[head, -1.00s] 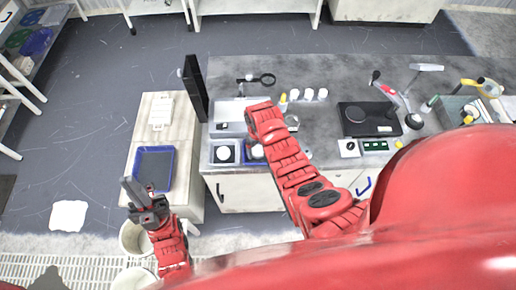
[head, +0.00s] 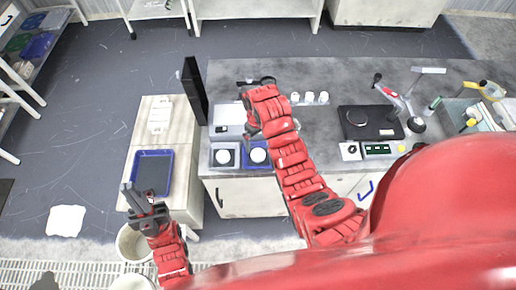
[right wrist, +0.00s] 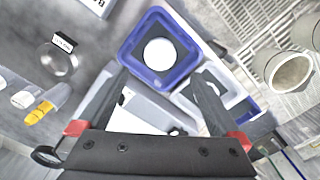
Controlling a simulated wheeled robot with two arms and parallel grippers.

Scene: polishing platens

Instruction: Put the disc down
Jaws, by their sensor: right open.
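A white disc (head: 258,155) lies in a small blue tray (head: 248,165) on the bench. In the right wrist view the same disc (right wrist: 160,54) lies flat inside the blue tray (right wrist: 131,48). A second white disc (head: 224,157) lies in a grey and dark tray beside it, to the left. My right gripper (right wrist: 158,92) is open and empty, with its fingers apart and the disc in the blue tray clear of them. In the head view its fingers are mostly hidden by my arm. My left gripper (head: 137,197) hangs near the side table; its jaw gap is unclear.
A dark upright panel (head: 195,90) stands at the bench's left end. White cups (head: 309,98) and a black device (head: 368,122) stand on the bench to the right. A large blue tray (head: 152,173) lies on the side table, with a bucket (head: 130,242) below.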

